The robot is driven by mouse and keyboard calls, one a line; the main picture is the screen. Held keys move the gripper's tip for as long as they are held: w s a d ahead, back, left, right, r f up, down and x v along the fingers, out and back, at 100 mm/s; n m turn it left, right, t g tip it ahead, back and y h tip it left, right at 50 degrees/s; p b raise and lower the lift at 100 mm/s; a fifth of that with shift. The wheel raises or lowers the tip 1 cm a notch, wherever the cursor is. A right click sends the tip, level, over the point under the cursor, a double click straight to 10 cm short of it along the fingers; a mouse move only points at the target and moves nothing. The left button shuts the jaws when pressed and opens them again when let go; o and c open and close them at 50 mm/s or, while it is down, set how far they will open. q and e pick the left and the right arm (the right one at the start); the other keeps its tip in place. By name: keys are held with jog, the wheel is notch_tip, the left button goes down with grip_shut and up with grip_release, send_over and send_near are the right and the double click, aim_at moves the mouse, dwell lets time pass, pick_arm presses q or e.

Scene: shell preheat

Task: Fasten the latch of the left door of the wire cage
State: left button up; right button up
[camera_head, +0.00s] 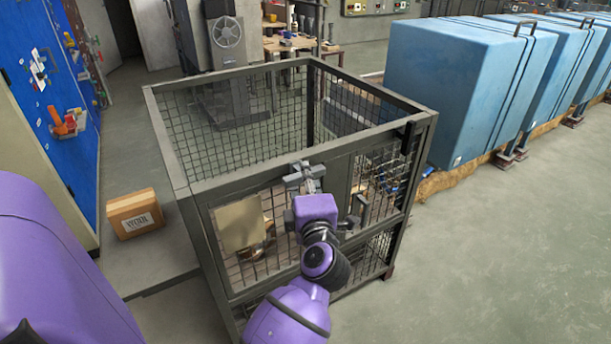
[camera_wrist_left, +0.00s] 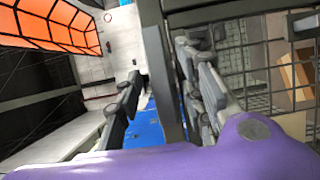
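The wire cage (camera_head: 368,142) is a dark open-topped frame with mesh sides. Its left door (camera_head: 283,215) has a beige plate (camera_head: 239,224) on its mesh and looks in line with the front frame. My left gripper (camera_head: 304,174) is at the top of the cage front, by the inner side of the left door. In the left wrist view its fingers (camera_wrist_left: 160,92) are spread, with a dark frame bar (camera_wrist_left: 158,55) showing between them. I cannot tell whether they touch it. The latch cannot be made out clearly near my gripper. My right gripper is not in view.
A dark handle-like part (camera_head: 357,212) juts from the cage front, right of my wrist. A cardboard box (camera_head: 135,213) sits on the floor left of the cage. Large blue blocks (camera_head: 455,90) stand behind right. The floor at the front right is clear.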

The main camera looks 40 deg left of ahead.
pick_arm(q)
jog(key=shift+x, duration=0.9)
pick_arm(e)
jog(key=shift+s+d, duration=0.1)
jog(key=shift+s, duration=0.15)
pick_arm(q)
jog(key=c, duration=0.7)
grip_shut()
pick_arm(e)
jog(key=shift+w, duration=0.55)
